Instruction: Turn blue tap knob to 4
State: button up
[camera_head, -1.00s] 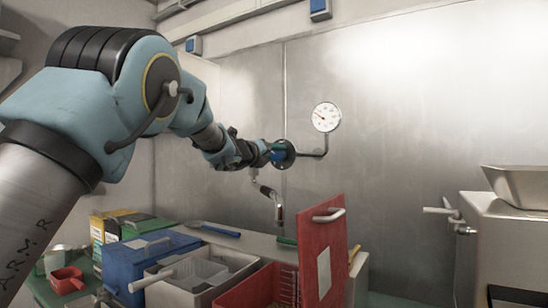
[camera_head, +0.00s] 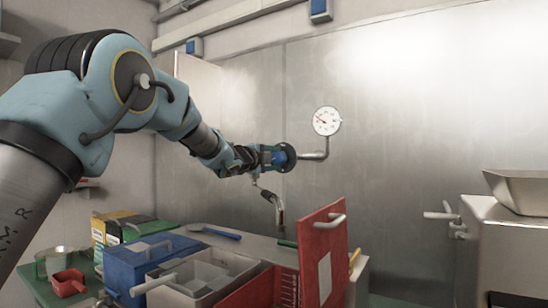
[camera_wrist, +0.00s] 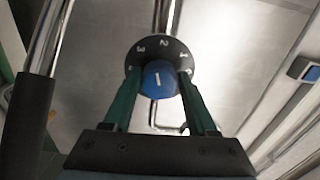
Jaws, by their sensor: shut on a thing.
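The blue tap knob (camera_wrist: 160,79) sits in front of a black round dial (camera_wrist: 162,50) with white numbers. I can read 3, 2 and 1 along its upper edge; other marks near the fingers are hard to read. A short white line on the knob lies nearly level in the wrist view. My gripper (camera_wrist: 158,90) has its green fingers shut on the knob, one on each side. In the head view my gripper (camera_head: 268,158) reaches the blue knob (camera_head: 278,158) at the dial (camera_head: 287,157) on the wall pipe.
A round gauge (camera_head: 327,121) is on the pipe right of the dial. A spout (camera_head: 274,203) hangs below. On the counter are a blue box (camera_head: 150,262), a grey bin (camera_head: 195,279) and an upright red lid (camera_head: 323,253). A metal machine (camera_head: 500,245) stands right.

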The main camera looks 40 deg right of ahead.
jog(key=n+p, duration=0.1)
jog(key=n, duration=0.4)
jog(key=shift+f+n+p, duration=0.1)
jog(key=shift+n+p, duration=0.2)
jog(key=shift+n, duration=0.1)
jog(key=n+p, duration=0.1)
jog(key=n, duration=0.4)
jog(key=shift+s+f+n+p, duration=0.1)
jog(key=shift+f+n+p, duration=0.05)
jog(key=shift+n+p, duration=0.15)
jog(key=o, duration=1.4)
jog(key=shift+c, duration=0.2)
jog(key=shift+a, duration=0.1)
jog(key=b+v, duration=0.4)
jog(key=v, duration=0.6)
jog(key=shift+a, duration=0.25)
